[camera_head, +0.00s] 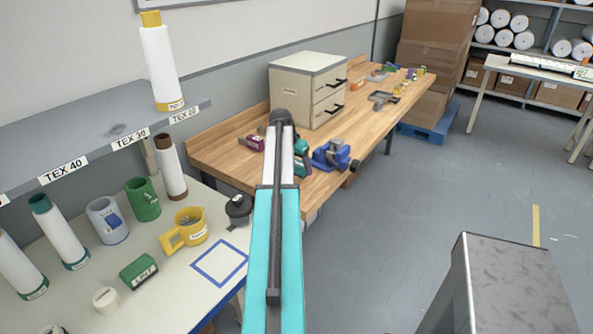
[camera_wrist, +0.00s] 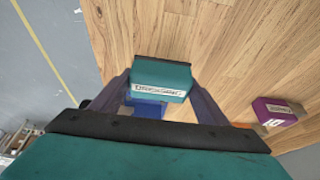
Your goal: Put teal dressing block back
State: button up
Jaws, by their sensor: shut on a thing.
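The teal dressing block (camera_wrist: 158,80) has a white label and a dark top edge. It sits between the two fingers of my gripper (camera_wrist: 160,86) in the wrist view, and the gripper is shut on it. Wood bench top (camera_wrist: 225,50) shows around and behind the block. In the head view my arm hides most of the gripper. A teal part shows beside the arm over the bench, but I cannot tell whether it is the block or my gripper.
A blue vise (camera_head: 332,155) stands on the bench's front edge, right of my arm. A purple block (camera_head: 251,142) lies to the left; it also shows in the wrist view (camera_wrist: 277,112). A drawer cabinet (camera_head: 306,90) stands behind. A white table (camera_head: 170,290) with spools is at lower left.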

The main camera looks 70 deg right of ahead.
aim_at(296, 170)
jog(key=shift+w+d+f, duration=0.1)
jog(key=shift+w+d, duration=0.35)
jog(key=shift+d, duration=0.15)
jog(key=shift+s+a+f+p, duration=0.1)
jog(key=shift+a+f+p, duration=0.05)
jog(key=shift+f+p, duration=0.75)
jog(key=shift+f, duration=0.65)
jog(key=shift+f, duration=0.15)
jog(key=o, duration=1.2)
jog(key=shift+s+b+v, duration=0.15)
jog(key=shift+b+v, duration=0.85)
jog(key=shift+v, duration=2.45)
jog(key=shift+s+b+v, duration=0.1)
jog(key=shift+b+v, duration=0.9)
jog(key=shift+v, duration=2.45)
jog(key=shift+a, duration=0.1)
